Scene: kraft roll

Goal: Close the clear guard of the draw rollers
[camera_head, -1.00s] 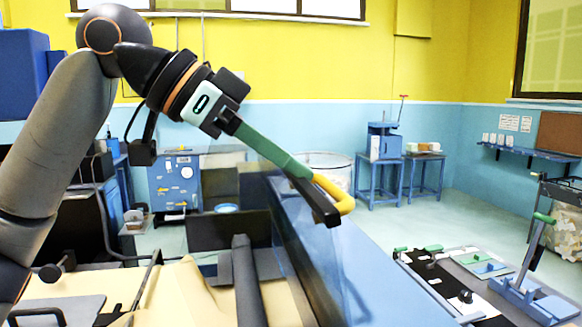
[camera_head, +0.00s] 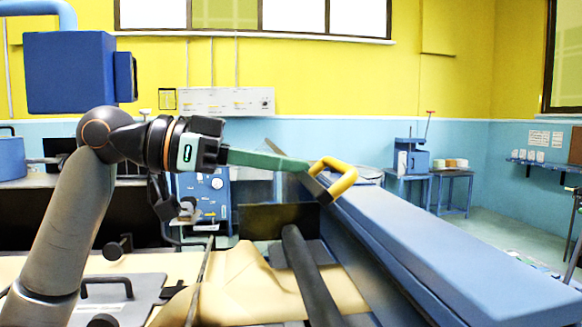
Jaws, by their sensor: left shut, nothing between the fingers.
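The clear guard shows mainly by its yellow handle (camera_head: 337,181) and a dark bar (camera_head: 316,188) at its edge. Its see-through panel is hard to make out, so I cannot tell its exact angle. My left gripper (camera_head: 308,165) comes in level from the left, its long green fingers shut and empty. The fingertips are at the near end of the yellow handle; I cannot tell whether they touch it. A dark roller (camera_head: 310,278) lies below, beside the brown kraft paper (camera_head: 245,285). My right gripper is out of view.
A long blue machine beam (camera_head: 450,245) runs along the right of the roller. A grey plate with a black handle (camera_head: 115,292) lies at the lower left. Blue stands (camera_head: 409,182) are by the far wall, with open floor before them.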

